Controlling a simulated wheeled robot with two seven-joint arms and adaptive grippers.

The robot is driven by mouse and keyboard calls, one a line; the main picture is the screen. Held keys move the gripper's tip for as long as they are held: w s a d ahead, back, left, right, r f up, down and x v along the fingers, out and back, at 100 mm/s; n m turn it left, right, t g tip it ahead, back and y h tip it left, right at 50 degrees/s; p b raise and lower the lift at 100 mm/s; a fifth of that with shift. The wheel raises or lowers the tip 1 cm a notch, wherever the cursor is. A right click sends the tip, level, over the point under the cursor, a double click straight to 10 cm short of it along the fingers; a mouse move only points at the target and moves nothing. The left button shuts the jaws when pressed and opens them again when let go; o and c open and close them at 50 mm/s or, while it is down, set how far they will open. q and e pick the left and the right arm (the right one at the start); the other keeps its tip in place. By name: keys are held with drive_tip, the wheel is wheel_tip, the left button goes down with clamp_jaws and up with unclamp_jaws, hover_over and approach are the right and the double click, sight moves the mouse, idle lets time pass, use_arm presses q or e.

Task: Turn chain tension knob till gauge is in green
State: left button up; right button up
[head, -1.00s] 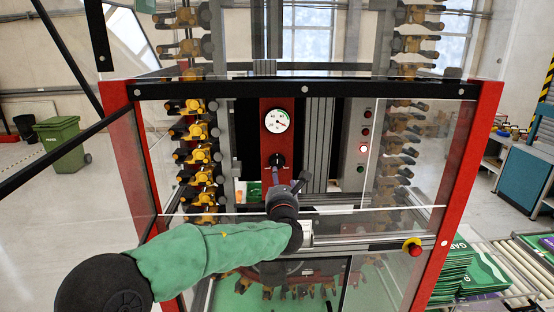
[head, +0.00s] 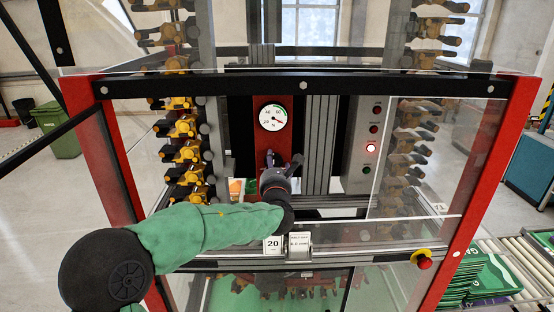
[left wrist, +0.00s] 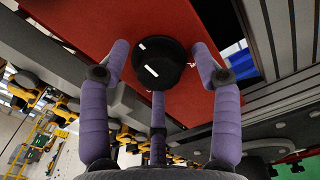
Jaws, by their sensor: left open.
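The round white gauge (head: 273,117) is on the red panel (head: 271,143) inside the machine. Its needle points to the lower right, and a green arc shows near the upper right of the dial; fine markings are too small to read. The black tension knob (left wrist: 162,63), with white marks, sits on the red panel in the left wrist view. My left gripper (head: 282,161) hides it in the head view. In the left wrist view, its purple fingers (left wrist: 160,65) are open, spread left, right and below the knob, with gaps visible beside it. My right gripper is not in view.
A red-framed clear guard (head: 500,160) surrounds the opening. Chains with yellow and black grippers (head: 187,152) run left of the panel. A light column (head: 370,148) stands right. A red stop button (head: 424,262) and a small sign (head: 274,245) are on the front rail.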

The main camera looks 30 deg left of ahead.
use_arm(q)
drive_tip(key=shift+w, duration=0.1)
drive_tip(key=shift+s+r, duration=0.1)
drive_tip(key=shift+s, duration=0.25)
drive_tip(key=c, duration=1.1)
drive_tip(key=shift+r, duration=0.15)
drive_tip(key=shift+c, duration=0.2)
